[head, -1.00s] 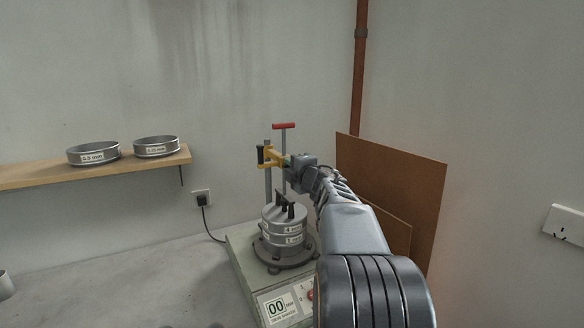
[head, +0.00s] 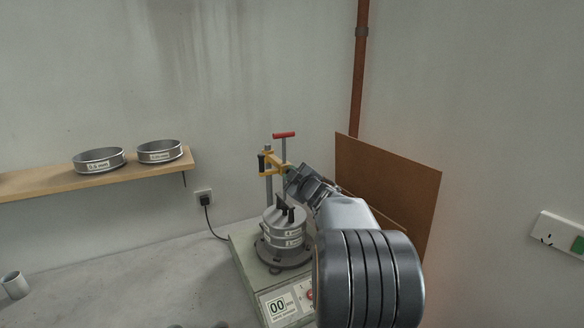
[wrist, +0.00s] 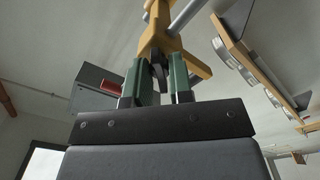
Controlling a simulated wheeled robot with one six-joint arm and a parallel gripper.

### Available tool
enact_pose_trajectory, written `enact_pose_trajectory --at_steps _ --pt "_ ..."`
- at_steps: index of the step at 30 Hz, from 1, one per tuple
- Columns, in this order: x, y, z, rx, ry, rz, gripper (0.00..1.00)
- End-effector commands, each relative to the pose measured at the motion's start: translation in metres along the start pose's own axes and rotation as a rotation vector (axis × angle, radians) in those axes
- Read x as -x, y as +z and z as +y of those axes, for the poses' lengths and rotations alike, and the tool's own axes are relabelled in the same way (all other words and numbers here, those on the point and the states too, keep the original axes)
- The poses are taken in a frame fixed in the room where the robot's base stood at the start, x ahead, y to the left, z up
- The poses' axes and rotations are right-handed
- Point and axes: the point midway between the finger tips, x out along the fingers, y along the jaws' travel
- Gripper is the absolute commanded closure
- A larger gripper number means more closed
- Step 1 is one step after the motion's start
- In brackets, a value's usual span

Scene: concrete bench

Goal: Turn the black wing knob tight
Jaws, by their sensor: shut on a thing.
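The black wing knob (wrist: 159,73) sits at the yellow clamp (wrist: 162,38) in the wrist view, between the two green-padded fingers of my gripper (wrist: 159,84). My gripper is shut on the knob. In the head view my gripper (head: 292,178) is at the right end of the yellow clamp (head: 273,163), and it hides the knob there. The clamp is on an upright rod (head: 268,186) over the sieve shaker (head: 247,272). A stack of grey sieves (head: 284,233) with black pieces on top stands on the shaker.
A red T-handle (head: 284,135) rises above the clamp. Brown boards (head: 395,190) lean behind my arm.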

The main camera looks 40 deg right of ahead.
Motion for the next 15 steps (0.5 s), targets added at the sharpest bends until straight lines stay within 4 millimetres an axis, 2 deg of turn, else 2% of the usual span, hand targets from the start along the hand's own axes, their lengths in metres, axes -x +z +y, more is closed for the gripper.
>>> enact_pose_trajectory --at_steps 15 --pt "0.0001 -0.0022 0.0021 -0.481 -0.001 -0.001 1.00"
